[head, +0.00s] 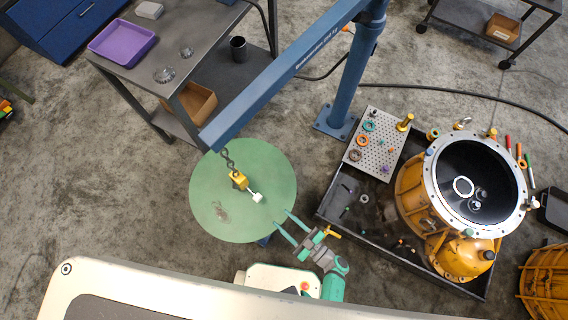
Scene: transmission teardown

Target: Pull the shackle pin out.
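A yellow shackle (238,180) hangs from a dark chain (227,159) under the end of the blue crane beam, above the round green table top. The shackle pin (257,197) shows as a thin rod with a white block-like head, pointing down and right from the shackle. How far the pin sits in the shackle is too small to tell. My gripper (281,217) has two teal fingers spread apart with nothing between them. It is below and right of the pin head in the picture, apart from it, with its fingers pointing up and left.
The blue crane beam (290,72) and its post (353,75) stand above and right of the green table (212,215). An orange transmission housing (412,190) sits in a black tray (335,217) beside a perforated parts board (377,150). A grey workbench (130,70) is upper left.

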